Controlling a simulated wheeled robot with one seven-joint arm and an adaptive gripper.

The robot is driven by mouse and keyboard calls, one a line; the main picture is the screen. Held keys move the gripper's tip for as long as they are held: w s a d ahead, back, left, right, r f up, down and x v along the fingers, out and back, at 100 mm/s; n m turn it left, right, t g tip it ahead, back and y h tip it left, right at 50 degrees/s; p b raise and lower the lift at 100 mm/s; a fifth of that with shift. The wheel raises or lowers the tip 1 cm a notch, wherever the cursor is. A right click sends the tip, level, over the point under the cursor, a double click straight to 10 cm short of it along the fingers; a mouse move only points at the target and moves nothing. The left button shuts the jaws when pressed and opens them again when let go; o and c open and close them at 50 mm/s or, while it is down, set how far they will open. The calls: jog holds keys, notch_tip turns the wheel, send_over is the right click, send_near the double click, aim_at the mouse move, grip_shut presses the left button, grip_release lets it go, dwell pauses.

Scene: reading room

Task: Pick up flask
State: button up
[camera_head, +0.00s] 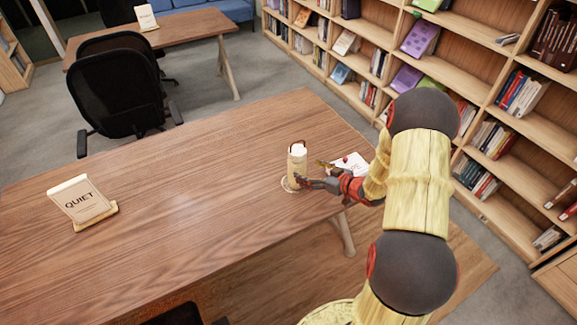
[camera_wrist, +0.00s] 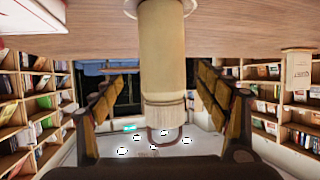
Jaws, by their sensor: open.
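The flask (camera_head: 297,166) is a cream cylinder with a white top and a brown loop handle. It stands upright on a small round coaster (camera_head: 289,184) near the right end of the wooden table. My gripper (camera_head: 312,174) is open at the flask's right side, low in the head view. In the wrist view the flask (camera_wrist: 162,60) appears upside down, between the two open fingers of my gripper (camera_wrist: 162,92). Gaps show between the flask and both fingers there. The flask's lower right side is partly hidden by my gripper in the head view.
A white card (camera_head: 350,163) with a red mark lies on the table behind my gripper. A QUIET sign (camera_head: 82,201) stands at the table's left. Bookshelves (camera_head: 480,85) line the right side. A black chair (camera_head: 118,90) is at the far table edge. The table middle is clear.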

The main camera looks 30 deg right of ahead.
aim_at(297, 166)
jog(key=x, duration=0.2)
jog(key=b+x, duration=0.1)
jog(key=x, duration=0.1)
jog(key=b+x, duration=0.1)
jog(key=x, duration=0.2)
jog(key=shift+a+r, duration=0.1)
jog(key=shift+a, duration=0.15)
jog(key=shift+r, duration=0.1)
jog(key=shift+c, duration=0.7)
jog(key=c, duration=1.4)
